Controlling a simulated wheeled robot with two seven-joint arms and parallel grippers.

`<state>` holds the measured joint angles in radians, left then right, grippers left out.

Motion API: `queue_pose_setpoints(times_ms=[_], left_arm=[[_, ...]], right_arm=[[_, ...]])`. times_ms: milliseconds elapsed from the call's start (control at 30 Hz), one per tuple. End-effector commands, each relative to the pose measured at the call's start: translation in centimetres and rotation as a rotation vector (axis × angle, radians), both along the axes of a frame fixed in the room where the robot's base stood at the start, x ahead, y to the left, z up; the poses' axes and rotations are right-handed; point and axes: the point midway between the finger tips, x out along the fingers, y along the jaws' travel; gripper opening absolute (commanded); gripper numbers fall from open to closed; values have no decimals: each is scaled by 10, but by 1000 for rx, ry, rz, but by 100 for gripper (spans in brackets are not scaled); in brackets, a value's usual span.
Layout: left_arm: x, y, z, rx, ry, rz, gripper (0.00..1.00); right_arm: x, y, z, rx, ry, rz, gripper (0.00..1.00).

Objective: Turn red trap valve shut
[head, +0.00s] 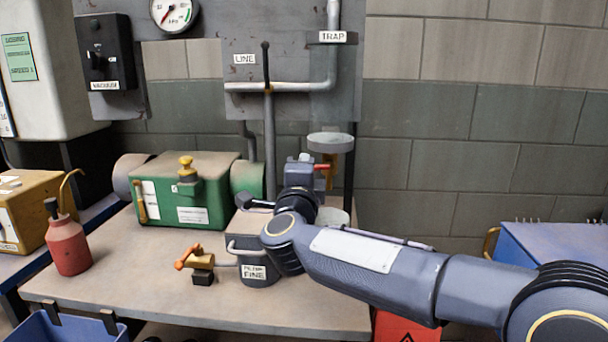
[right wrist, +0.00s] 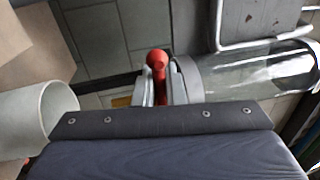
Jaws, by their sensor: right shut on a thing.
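The red trap valve handle (head: 321,167) shows as a small red lever at the trap, just right of my right gripper (head: 304,164) in the head view. In the right wrist view the red handle (right wrist: 158,66) has a rounded end and stands between the two fingers of my right gripper (right wrist: 160,84), which is shut on it. The clear glass trap cylinder (right wrist: 255,72) lies beside it in that view. My arm hides the trap's lower part. My left gripper is not in view.
A green pump (head: 185,190), a grey box labelled fine (head: 252,250), a small orange-handled valve (head: 195,260) and a red bottle (head: 68,243) are on the bench (head: 110,275). A panel (head: 240,45) with pipes is behind. A blue bin (head: 75,328) is at front left.

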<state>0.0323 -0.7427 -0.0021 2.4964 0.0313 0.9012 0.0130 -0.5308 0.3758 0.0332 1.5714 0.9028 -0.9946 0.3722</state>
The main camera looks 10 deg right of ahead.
Motion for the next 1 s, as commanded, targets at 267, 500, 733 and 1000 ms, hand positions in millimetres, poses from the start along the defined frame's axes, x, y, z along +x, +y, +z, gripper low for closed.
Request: queue_pose_setpoints(times_ms=[267,500,733,1000], left_arm=[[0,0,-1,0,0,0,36],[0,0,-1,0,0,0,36],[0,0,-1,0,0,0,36],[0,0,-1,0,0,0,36]], right_arm=[[0,0,1,15,-4,-1,0],[0,0,1,14,-5,-1,14],[0,0,1,13,-5,0,29],[0,0,2,10,-5,-1,29]])
